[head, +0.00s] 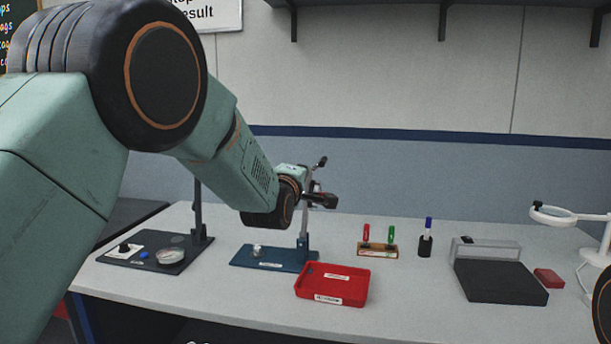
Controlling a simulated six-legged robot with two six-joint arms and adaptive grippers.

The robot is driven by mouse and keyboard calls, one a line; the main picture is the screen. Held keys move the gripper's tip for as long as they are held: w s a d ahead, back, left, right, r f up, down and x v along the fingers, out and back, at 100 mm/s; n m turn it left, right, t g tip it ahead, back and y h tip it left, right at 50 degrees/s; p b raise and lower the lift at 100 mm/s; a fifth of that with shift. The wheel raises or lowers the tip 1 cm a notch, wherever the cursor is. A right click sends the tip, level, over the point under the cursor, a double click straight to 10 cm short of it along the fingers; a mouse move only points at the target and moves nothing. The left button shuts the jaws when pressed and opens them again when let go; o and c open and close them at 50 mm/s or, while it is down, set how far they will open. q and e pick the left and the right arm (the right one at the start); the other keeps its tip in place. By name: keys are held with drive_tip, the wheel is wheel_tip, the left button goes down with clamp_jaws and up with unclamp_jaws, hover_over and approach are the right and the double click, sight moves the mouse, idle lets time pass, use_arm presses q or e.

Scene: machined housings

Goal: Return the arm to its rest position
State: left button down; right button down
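My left arm comes in from the left and crosses the view above the table. Its gripper (321,199) is small and dark in front of the wrist, above the blue-based stand (262,259) and red tray (330,285). The stand's post and upper parts overlap the gripper, so I cannot tell whether its fingers are open or shut. I see nothing clearly held in it. My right gripper is out of view; only a dark rounded piece shows at the lower right edge.
On the grey table (420,305) are a dark-based stand (150,262) at left, a small rack with red and green items (377,248), a dark holder with a blue-topped item (426,242), a black box with a clear cover (498,281), a red block (549,277) and a white ring lamp (560,215).

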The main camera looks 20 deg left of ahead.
use_arm(q)
drive_tip(key=s+a+f+m+g, duration=0.1)
drive_tip(key=s+f+m+g, duration=0.25)
drive_tip(key=s+f, duration=0.55)
drive_tip(key=s+f+m+g, duration=0.2)
drive_tip(key=s+f+m, duration=0.3)
drive_tip(key=f, duration=0.8)
drive_tip(key=s+a+f+m+g, duration=0.1)
drive_tip(key=s+f+m+g, duration=0.35)
drive_tip(key=f, duration=0.75)
drive_tip(key=s+f+m+g, duration=0.1)
drive_tip(key=s+f, duration=0.4)
drive_tip(key=s, duration=0.7)
drive_tip(key=s+f+g+b, duration=0.1)
drive_tip(key=s+f+g, duration=0.3)
drive_tip(key=s, duration=0.9)
drive_tip(key=s+f+m+g, duration=0.1)
drive_tip(key=s+f+g, duration=0.2)
drive_tip(key=s, duration=1)
wheel_tip(320, 180, down, 3)
drive_tip(key=shift+a+f+m+h+b, duration=0.2)
drive_tip(key=shift+m+h+b, duration=0.1)
